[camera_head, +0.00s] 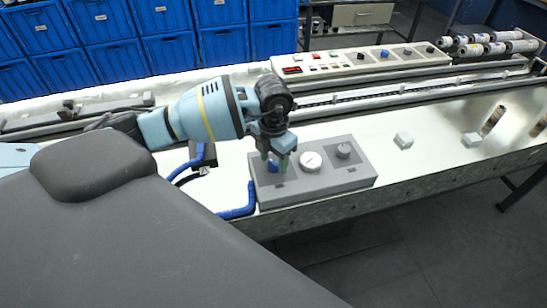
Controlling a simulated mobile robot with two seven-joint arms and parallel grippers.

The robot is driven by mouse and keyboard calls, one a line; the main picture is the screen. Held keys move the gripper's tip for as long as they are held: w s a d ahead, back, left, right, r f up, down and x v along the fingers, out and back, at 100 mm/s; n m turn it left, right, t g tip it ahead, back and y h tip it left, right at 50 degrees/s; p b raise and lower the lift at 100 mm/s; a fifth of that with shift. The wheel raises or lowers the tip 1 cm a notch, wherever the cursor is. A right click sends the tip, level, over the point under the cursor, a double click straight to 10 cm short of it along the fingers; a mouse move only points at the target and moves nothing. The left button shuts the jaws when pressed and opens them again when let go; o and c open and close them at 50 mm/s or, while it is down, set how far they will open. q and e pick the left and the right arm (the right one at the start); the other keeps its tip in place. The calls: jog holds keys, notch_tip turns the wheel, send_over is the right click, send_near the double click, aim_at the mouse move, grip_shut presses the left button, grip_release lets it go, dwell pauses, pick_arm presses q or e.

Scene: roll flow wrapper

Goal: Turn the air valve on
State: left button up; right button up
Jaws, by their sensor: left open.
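A grey valve box (320,184) stands at the front edge of the metal machine bed. A small blue knob (273,167) sits on its left part. This may be the air valve, but I cannot read any label. A round white gauge (311,161) is in the middle of the box, and a dark grey knob (343,150) is to its right. My left gripper (278,161) points down over the blue knob, its fingers open at either side of it. I cannot tell whether the fingers touch the knob. My right gripper is not in view.
A control panel (365,65) with buttons and knobs stands behind. Blue hose (238,211) runs from the box's left side. Blue bins (110,55) and film rolls (495,47) stand farther back.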

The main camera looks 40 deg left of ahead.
pick_arm(q)
jog(key=c, duration=1)
jog(key=shift+m, duration=0.3)
jog(key=m, duration=0.6)
jog(key=shift+b, duration=0.4)
jog(key=m, duration=0.3)
jog(key=shift+b, duration=0.3)
jog(key=shift+m, duration=1.2)
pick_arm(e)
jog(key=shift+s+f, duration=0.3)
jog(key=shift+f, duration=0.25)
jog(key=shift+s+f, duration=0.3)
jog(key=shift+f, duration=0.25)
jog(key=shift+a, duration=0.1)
